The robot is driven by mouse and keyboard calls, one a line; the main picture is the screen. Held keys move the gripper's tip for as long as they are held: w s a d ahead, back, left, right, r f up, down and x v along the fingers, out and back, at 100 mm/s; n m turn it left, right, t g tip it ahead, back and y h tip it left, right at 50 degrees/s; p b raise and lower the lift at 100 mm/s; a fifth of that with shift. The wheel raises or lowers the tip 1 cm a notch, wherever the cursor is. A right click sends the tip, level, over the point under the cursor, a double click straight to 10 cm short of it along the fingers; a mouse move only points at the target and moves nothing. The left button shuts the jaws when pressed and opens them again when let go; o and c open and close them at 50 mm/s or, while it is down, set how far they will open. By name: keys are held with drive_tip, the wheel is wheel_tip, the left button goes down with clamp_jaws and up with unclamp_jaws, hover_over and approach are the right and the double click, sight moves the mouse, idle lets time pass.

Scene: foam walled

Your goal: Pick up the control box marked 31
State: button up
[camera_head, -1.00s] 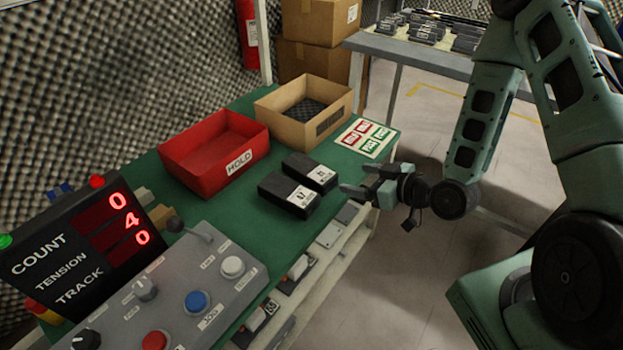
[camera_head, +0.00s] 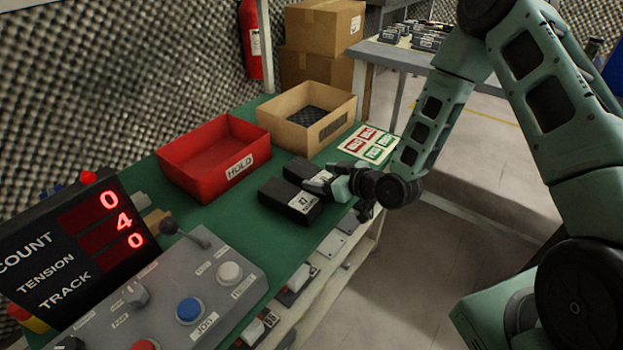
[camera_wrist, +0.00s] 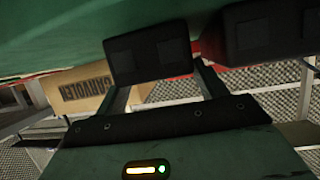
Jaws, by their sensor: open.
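Two black control boxes with white labels lie side by side on the green table (camera_head: 222,218). The nearer box (camera_head: 278,196) has a label that looks like 47. The farther box (camera_head: 300,169) has a label partly covered by my gripper (camera_head: 326,184), and I cannot read its number surely. My gripper is open at the right end of the farther box. In the wrist view, one box (camera_wrist: 150,52) stands in front of and between the open fingers of my gripper (camera_wrist: 160,78). The other box (camera_wrist: 262,30) is to its right, close to a finger.
A red HOLD tray (camera_head: 190,180) and a cardboard box (camera_head: 282,112) stand behind the boxes. A label sheet (camera_head: 368,143) lies at the right. A grey control panel (camera_head: 180,275) and a red-digit display (camera_head: 75,250) stand at the front left. Bare table lies in front of the boxes.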

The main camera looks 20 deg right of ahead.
drive_tip(key=shift+x, duration=0.8)
drive_tip(key=c, duration=1)
